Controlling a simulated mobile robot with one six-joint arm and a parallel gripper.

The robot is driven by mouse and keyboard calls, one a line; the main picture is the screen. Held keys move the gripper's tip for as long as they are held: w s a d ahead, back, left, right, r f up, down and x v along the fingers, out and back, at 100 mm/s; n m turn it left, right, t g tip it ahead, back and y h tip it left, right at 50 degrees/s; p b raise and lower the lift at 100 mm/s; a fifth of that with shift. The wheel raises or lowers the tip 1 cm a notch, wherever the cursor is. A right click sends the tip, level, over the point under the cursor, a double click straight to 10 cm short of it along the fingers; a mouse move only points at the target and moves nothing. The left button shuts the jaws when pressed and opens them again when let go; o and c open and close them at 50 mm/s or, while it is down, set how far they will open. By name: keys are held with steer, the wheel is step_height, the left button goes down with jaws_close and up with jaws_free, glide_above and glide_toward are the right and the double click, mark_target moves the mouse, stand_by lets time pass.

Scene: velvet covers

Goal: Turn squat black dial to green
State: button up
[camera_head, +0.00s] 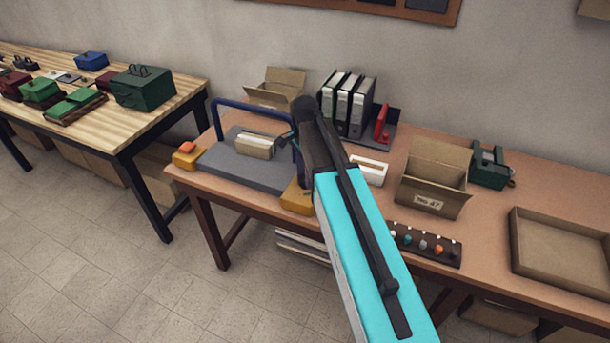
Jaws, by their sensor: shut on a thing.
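My gripper (286,139) is small and dark in the picture, at the end of my arm. It is beside the right end of the blue handle bar (250,109), above the grey bed of a bench machine. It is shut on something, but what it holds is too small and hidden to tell. A strip of several coloured knobs (425,244) lies at the table's front edge, right of my arm. A dark knob (454,253) sits at its right end; I cannot tell whether it is the squat black dial. No green mark is readable.
A pale block (256,146) lies on the grey bed (230,165). Yellow blocks (187,156) flank it. Binders (347,104), an open carton (433,184), a green device (489,168) and a brown tray (562,281) share the table. My arm hides the middle front of the table.

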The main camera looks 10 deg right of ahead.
steer(key=shift+a, duration=0.15)
steer(key=o, duration=1)
steer(key=shift+o, duration=0.2)
steer(key=shift+r, duration=0.1)
step_height(320, 180, up, 14)
steer(key=b, duration=0.3)
stand_by(0.3)
steer(key=shift+s+f, duration=0.1)
steer(key=shift+f, duration=0.15)
